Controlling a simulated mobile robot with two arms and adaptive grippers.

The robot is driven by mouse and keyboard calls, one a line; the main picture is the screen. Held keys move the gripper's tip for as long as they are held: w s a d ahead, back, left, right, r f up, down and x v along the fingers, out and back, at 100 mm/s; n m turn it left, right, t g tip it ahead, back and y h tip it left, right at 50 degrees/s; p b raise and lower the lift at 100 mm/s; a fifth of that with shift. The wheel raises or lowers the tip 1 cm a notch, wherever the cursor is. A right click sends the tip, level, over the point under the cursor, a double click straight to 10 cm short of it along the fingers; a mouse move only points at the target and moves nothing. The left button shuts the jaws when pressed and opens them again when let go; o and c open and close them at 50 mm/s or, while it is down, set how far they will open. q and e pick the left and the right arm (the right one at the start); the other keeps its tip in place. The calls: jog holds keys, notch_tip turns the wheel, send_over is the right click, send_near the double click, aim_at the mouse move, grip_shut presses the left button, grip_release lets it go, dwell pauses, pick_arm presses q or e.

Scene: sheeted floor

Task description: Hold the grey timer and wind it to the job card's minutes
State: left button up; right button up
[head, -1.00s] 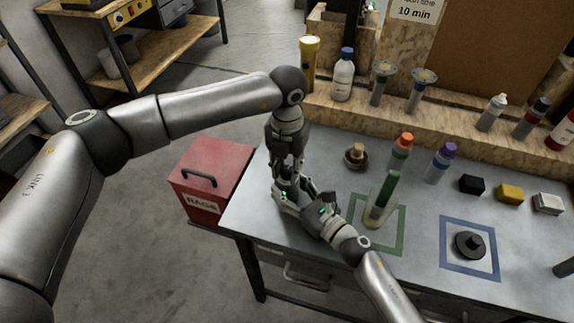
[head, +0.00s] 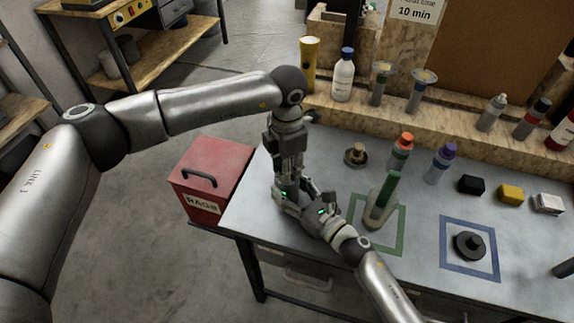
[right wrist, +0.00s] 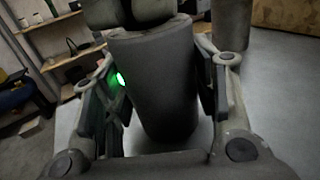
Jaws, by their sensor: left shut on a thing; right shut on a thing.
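The job card (head: 414,10) on the board at the back reads "10 min". In the right wrist view, the grey timer (right wrist: 155,85) is a dark, tapered body between my right gripper's fingers (right wrist: 158,112). My right gripper (head: 305,203) is shut on it from the side, above the table's left front part. My left gripper (head: 287,185) points down from above and is shut at the timer's top; dark finger parts show there in the right wrist view. In the head view the grippers hide the timer, and its dial cannot be read.
A blue-framed square (head: 492,277) holds a black round part. Bottles and colored blocks stand behind. A red rags box (head: 215,170) is left of the table.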

dwell(0.3)
pick_arm(q)
jog(key=o, duration=1.1)
jog(key=shift+c, duration=0.2)
notch_tip(320, 180, up, 12)
